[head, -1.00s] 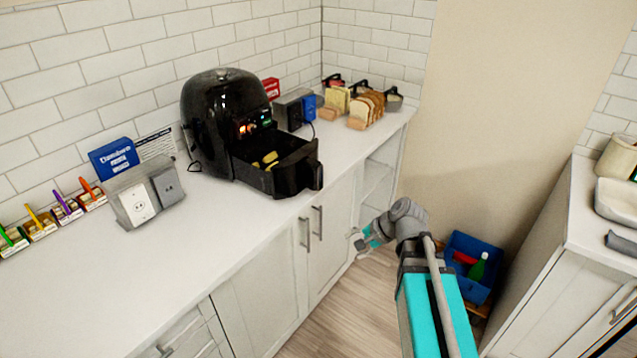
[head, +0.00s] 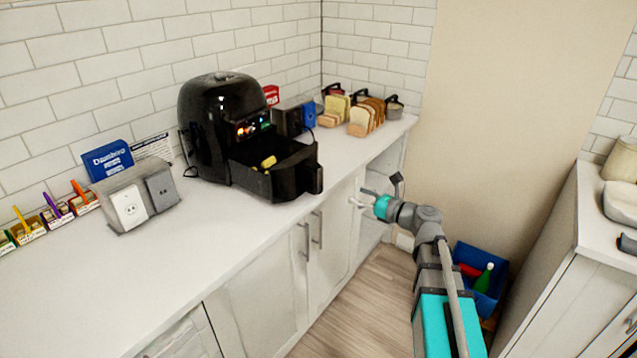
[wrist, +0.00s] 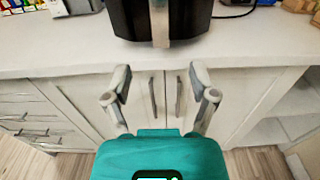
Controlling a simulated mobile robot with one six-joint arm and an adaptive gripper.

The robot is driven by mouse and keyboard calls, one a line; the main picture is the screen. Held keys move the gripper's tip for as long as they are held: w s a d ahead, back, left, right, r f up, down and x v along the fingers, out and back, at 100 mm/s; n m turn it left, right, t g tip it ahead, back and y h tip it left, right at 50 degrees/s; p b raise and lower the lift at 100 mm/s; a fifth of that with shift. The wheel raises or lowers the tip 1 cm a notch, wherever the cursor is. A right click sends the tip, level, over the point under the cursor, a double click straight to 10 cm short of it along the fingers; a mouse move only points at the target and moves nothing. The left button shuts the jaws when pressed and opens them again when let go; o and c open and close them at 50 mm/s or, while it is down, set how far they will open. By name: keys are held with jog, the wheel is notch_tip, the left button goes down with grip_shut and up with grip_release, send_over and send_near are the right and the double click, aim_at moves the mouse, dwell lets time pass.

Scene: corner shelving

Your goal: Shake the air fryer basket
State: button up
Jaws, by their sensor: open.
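The black air fryer (head: 218,115) stands on the white counter against the tiled wall. Its basket (head: 285,178) is pulled out toward the counter's front edge, with yellow food pieces (head: 268,163) inside. The basket handle (head: 313,176) sticks out at the front. In the wrist view the basket front (wrist: 190,18) is at the top, with a pale handle strip (wrist: 160,24) in its middle. My gripper (head: 377,190) is open and empty, in front of the counter, to the right of the handle and apart from it. Both fingers show in the wrist view (wrist: 159,78).
Grey outlet boxes (head: 143,198) stand left of the fryer. Bread slices in racks (head: 366,115) are at the counter's far end. Cabinet doors with handles (head: 316,228) lie below the counter edge. A blue bin (head: 480,280) is on the floor. Another counter (head: 590,215) is at right.

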aim_at(320, 180)
jog(key=shift+a, duration=0.1)
dwell(0.3)
jog(key=x, duration=1.3)
jog(key=shift+w+a, duration=0.25)
jog(key=shift+c, duration=0.2)
grip_shut()
